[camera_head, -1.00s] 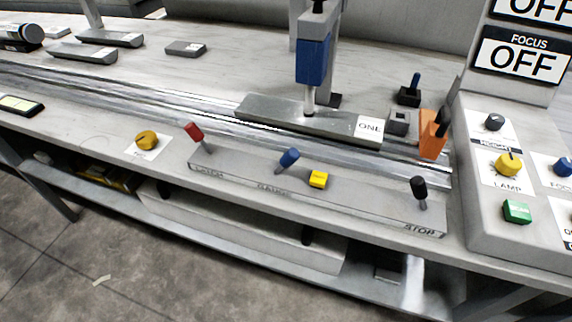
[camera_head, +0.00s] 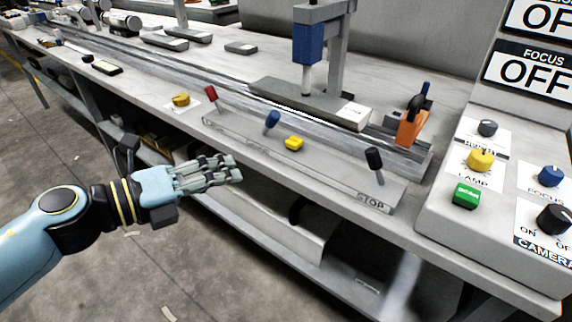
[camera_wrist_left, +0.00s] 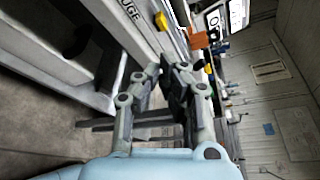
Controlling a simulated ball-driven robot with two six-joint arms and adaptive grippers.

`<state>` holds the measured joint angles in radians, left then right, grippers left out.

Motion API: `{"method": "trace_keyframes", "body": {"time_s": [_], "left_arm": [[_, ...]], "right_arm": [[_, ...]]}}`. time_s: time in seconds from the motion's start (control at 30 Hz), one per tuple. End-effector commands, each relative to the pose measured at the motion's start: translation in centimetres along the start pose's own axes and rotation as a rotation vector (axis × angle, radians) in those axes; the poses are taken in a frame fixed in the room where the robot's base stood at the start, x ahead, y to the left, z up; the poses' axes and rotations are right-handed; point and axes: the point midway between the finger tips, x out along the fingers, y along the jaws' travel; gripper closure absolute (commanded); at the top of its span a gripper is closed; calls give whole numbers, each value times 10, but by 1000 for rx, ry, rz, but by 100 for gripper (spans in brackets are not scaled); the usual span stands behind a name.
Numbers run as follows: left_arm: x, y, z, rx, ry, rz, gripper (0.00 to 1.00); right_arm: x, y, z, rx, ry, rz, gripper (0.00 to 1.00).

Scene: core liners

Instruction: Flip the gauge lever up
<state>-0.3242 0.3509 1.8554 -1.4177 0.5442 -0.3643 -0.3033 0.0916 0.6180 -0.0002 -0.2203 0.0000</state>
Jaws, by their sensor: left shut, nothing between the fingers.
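The gauge lever is the blue-knobbed lever (camera_head: 272,122) in the middle of the grey lever box on the bench, leaning slightly. My left gripper (camera_head: 238,172) is shut and empty, in front of the bench edge, lower left of the blue lever and apart from it. In the left wrist view my fingers (camera_wrist_left: 162,74) point toward the bench front, where part of the gauge label (camera_wrist_left: 131,10) shows; the blue lever cannot be made out there. My right gripper is not in view.
On the same box stand a red lever (camera_head: 211,97), a yellow button (camera_head: 293,143) and a black lever (camera_head: 374,160). A yellow knob (camera_head: 181,100) is to the left. The control panel (camera_head: 440,215) stands at right. Above the box front the air is clear.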

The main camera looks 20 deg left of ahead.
Motion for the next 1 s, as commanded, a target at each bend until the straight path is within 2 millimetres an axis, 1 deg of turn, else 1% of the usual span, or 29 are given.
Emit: {"method": "trace_keyframes", "body": {"time_s": [0.07, 0.1, 0.17, 0.37, 0.47, 0.57, 0.67, 0.77, 1.0], "left_arm": [[-1, -4, 2, 37, 7, -12, 100], [-2, 0, 1, 39, 10, -6, 100], [-2, 2, 1, 38, 11, -4, 100], [-2, 0, 2, 35, 9, -4, 100], [-2, 1, 2, 34, 8, -4, 100], [3, 0, 2, 33, 6, -5, 100], [14, 0, 3, 32, 4, -6, 100], [32, -1, 3, 30, 3, -8, 100], [85, 0, 2, 29, 5, -7, 100]], "right_arm": [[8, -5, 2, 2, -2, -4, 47], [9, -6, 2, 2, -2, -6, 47], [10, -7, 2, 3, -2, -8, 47], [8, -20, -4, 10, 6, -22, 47], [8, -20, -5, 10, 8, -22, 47], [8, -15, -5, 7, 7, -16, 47], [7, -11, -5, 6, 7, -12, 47], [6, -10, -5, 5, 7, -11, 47], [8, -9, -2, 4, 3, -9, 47]]}}
